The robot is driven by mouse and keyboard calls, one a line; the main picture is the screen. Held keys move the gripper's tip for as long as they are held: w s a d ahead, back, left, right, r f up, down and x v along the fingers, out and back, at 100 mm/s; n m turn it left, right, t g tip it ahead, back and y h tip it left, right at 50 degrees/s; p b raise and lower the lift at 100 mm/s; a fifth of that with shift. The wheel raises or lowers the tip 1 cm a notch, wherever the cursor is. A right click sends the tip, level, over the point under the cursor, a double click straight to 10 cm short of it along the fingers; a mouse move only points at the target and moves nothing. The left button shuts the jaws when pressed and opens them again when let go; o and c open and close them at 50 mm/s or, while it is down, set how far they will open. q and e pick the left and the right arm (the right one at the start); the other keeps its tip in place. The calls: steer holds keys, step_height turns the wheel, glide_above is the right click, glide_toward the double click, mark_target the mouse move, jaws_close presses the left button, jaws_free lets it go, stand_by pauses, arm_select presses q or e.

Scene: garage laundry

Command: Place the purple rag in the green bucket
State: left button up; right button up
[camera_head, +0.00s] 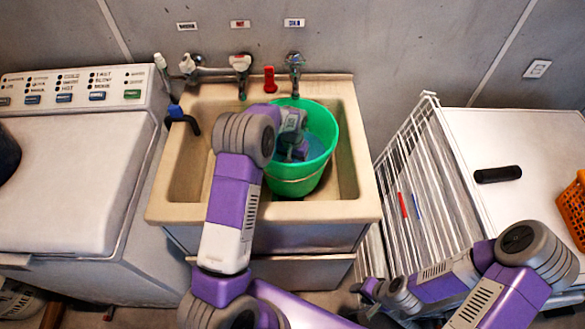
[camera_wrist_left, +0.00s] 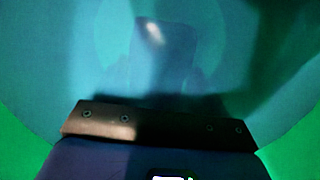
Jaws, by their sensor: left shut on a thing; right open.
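The green bucket (camera_head: 297,180) stands in the beige sink, under the taps. My left arm reaches down into it, and my left gripper (camera_head: 290,155) is inside the bucket, below its rim. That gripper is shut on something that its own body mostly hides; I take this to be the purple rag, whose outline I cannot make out. A bluish surface shows inside the bucket around the gripper. The left wrist view is dark and shows the green bucket wall (camera_wrist_left: 295,155) around a dark gripper part. My right gripper (camera_head: 366,290) is open and empty, low beside the white rack.
The sink (camera_head: 180,165) has taps behind the bucket and a red item (camera_head: 269,80) on its back edge. A washing machine (camera_head: 70,185) stands left. A white wire rack (camera_head: 425,190) and a white top with a black object (camera_head: 498,174) and orange basket (camera_head: 574,205) stand right.

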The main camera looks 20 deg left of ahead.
arm_select(q)
steer(key=shift+f, duration=1.3)
steer(key=shift+f+b, duration=0.2)
steer(key=shift+b, duration=0.15)
steer(key=o, duration=1)
steer(key=shift+o, duration=0.2)
steer(key=shift+r, duration=0.1)
step_height(320, 180, up, 12)
steer(key=p, duration=0.4)
steer(key=shift+r, duration=0.1)
